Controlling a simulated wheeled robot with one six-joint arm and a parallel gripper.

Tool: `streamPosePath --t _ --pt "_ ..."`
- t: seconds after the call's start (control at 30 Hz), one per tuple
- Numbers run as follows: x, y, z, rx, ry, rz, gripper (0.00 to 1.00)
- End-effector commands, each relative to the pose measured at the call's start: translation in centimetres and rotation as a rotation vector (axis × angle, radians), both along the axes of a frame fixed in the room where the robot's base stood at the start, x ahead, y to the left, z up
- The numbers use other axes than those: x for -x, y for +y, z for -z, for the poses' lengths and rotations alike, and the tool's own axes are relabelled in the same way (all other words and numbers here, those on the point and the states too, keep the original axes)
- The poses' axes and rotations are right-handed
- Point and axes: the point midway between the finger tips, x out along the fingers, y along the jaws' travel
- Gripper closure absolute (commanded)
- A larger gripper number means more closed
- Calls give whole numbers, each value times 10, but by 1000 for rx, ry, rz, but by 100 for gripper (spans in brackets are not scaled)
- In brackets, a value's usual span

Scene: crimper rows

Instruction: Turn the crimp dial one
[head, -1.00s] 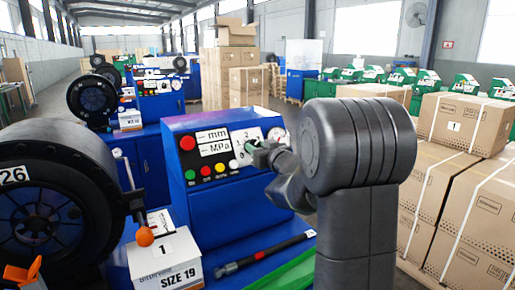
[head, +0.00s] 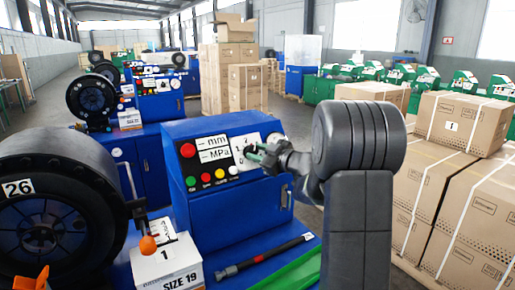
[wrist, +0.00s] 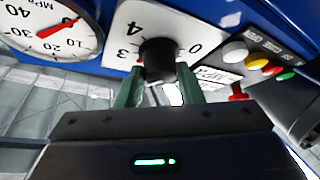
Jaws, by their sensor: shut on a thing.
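The crimp dial (wrist: 158,55) is a black round knob on a white plate (wrist: 190,25) with printed numbers; 0, 3 and 4 can be read in the wrist view. My gripper (wrist: 158,72) has its two green fingers on either side of the knob and is shut on it. In the head view my gripper (head: 262,154) is at the right part of the blue machine's control panel (head: 215,160). There the fingers and wrist hide the knob and part of the plate. I cannot tell which number the dial points to.
A pressure gauge (wrist: 45,28) with a red needle sits beside the dial plate. Red, yellow and green buttons (head: 205,177) are on the panel. A SIZE 19 box (head: 168,265) and a black-handled tool (head: 262,254) lie in front. Strapped cartons (head: 455,190) stand at the right.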

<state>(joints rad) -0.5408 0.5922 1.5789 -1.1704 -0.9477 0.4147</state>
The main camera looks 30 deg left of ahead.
Motion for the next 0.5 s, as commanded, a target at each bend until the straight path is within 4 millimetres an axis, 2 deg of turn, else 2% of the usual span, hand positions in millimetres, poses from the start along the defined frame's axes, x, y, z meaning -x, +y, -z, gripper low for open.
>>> streamPosePath --t 0.5 --pt "-5 0 -6 148 -289 -217 90"
